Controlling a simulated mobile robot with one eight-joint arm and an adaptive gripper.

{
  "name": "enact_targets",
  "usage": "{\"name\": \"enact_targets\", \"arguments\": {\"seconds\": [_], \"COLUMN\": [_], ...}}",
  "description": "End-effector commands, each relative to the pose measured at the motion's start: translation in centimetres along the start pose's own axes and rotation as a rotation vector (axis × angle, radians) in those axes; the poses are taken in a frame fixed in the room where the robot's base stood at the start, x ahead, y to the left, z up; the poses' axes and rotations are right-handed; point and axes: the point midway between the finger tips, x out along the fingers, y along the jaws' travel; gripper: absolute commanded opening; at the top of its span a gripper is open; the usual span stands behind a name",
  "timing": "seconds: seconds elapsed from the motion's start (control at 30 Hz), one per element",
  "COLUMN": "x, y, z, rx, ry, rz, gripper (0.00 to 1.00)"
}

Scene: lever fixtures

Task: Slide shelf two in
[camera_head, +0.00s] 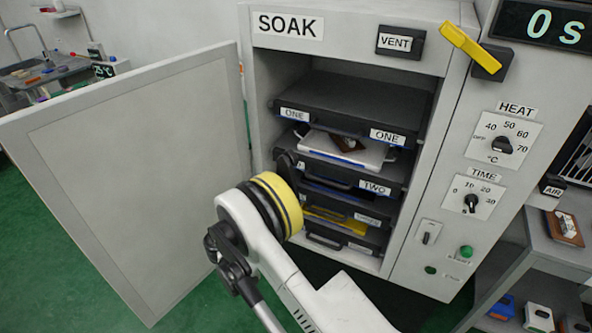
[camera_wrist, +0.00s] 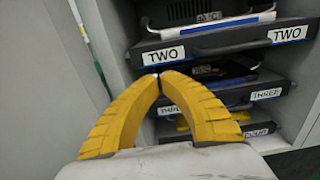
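Shelf two (camera_head: 345,177) is a dark shelf with white TWO labels and a handle on its front, inside the open SOAK cabinet (camera_head: 345,43). It seems to stick out further than the shelves below. A pale tray (camera_head: 372,158) with a brown item lies on it. In the wrist view shelf two (camera_wrist: 228,40) crosses the upper part. My gripper (camera_wrist: 158,77) has its yellow fingers together with nothing between them. The tips are at the left of the shelf's front, just below the left TWO label; contact is unclear. In the head view my gripper (camera_head: 280,198) hides the shelf's left end.
The cabinet door (camera_head: 130,180) stands wide open at left. Shelf one (camera_head: 345,95) is above; shelf three (camera_wrist: 250,94) and a lower shelf are below. A control panel with knobs (camera_head: 502,145) is at right, with a yellow handle (camera_head: 468,47) above it.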

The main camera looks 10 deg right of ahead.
Motion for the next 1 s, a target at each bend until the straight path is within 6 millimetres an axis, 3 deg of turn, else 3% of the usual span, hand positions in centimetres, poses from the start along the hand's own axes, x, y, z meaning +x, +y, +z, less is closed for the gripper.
{"name": "enact_targets", "arguments": {"seconds": [0.17, 0.6, 0.8, 1.0], "x": [2.5, 11.5, 13.4, 13.8], "y": [-0.2, -0.2, -0.1, -0.1], "z": [-0.2, -0.3, -0.1, 0.0], "rx": [0.0, -0.001, -0.002, -0.002], "ry": [0.0, 0.002, 0.002, 0.002], "rz": [-0.004, -0.005, -0.003, -0.002], "gripper": [0.0, 0.0, 0.0, 0.0]}}
